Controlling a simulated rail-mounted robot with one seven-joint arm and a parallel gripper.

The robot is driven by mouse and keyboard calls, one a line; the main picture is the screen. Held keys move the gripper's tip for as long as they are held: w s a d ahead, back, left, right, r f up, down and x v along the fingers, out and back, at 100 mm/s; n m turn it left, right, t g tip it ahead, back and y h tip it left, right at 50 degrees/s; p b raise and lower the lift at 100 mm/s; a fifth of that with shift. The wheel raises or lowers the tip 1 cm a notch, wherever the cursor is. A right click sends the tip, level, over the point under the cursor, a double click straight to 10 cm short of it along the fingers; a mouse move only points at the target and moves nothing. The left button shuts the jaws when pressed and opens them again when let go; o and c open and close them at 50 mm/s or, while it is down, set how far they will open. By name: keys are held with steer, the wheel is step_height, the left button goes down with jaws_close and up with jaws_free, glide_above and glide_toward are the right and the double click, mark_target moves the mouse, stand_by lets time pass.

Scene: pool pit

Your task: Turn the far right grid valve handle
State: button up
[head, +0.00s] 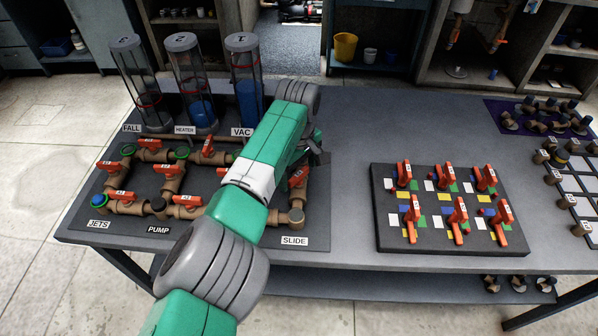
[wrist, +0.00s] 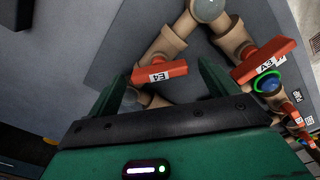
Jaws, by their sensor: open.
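The pipe grid (head: 130,208) lies on a dark board at the left of the table, with several orange valve handles. Its far right handle (head: 298,177) shows on the right-hand pipe, just below my gripper (head: 316,152), which is partly hidden by my arm. In the wrist view, an orange handle labelled E4 (wrist: 172,72) lies across the gap between the fingers of my gripper (wrist: 163,80). The fingers are apart, and I cannot tell whether either touches the handle. A second orange handle (wrist: 262,60) is right of the right finger.
Three clear cylinders (head: 190,85) stand behind the pipe grid. A dark board (head: 445,245) with several red-orange handles lies to the right, with clear grey table (head: 345,200) between. More fittings (head: 550,118) lie at the far right. A green-ringed blue cap (wrist: 267,83) is near the second handle.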

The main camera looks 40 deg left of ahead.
steer(key=c, duration=1)
steer(key=shift+r+m, duration=0.1)
steer(key=shift+m, duration=0.2)
steer(key=m+p, duration=0.1)
steer(key=m, duration=0.2)
steer(key=shift+m, duration=0.4)
steer(key=m, duration=0.5)
steer(key=shift+m+p, duration=0.3)
steer(key=shift+m, duration=0.3)
steer(key=o, duration=1)
